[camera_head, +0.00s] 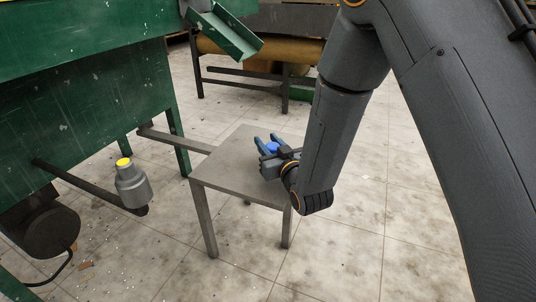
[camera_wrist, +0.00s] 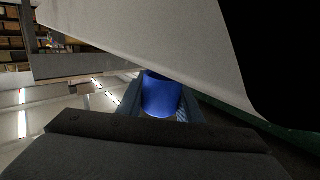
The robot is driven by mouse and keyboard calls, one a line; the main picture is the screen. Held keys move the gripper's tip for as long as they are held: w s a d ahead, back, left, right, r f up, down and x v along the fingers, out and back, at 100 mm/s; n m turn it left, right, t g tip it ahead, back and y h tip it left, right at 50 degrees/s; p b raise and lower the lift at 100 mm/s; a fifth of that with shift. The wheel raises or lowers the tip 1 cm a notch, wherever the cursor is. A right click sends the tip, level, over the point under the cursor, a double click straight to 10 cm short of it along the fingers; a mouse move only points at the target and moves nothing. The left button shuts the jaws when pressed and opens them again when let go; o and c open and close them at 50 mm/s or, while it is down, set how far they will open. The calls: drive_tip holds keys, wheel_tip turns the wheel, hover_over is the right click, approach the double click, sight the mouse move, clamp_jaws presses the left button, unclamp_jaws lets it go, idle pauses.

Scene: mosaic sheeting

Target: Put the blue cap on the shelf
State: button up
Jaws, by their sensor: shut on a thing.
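The blue cap (camera_head: 272,147) is between the two fingers of my gripper (camera_head: 267,141), which is shut on it. In the wrist view the blue cap (camera_wrist: 161,96) shows as a plain blue cylinder between the fingers (camera_wrist: 160,98). A small grey metal table (camera_head: 225,165), the only shelf-like surface close by, stands under and beside my gripper in the head view. A broad pale grey surface (camera_wrist: 150,30) fills the upper wrist view near the cap. I cannot tell whether the cap touches the table.
A green machine (camera_head: 95,95) stands at the left, with a grey fitting with a yellow top (camera_head: 131,185) on a dark bar. A green chute (camera_head: 225,33) juts out above the table's far side. A dark bench (camera_head: 285,20) stands behind. The table's left part is bare.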

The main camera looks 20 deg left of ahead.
drive_tip(key=shift+f+b, duration=0.6)
drive_tip(key=shift+f, duration=0.9)
drive_tip(key=shift+f, duration=0.15)
drive_tip(key=o, duration=1)
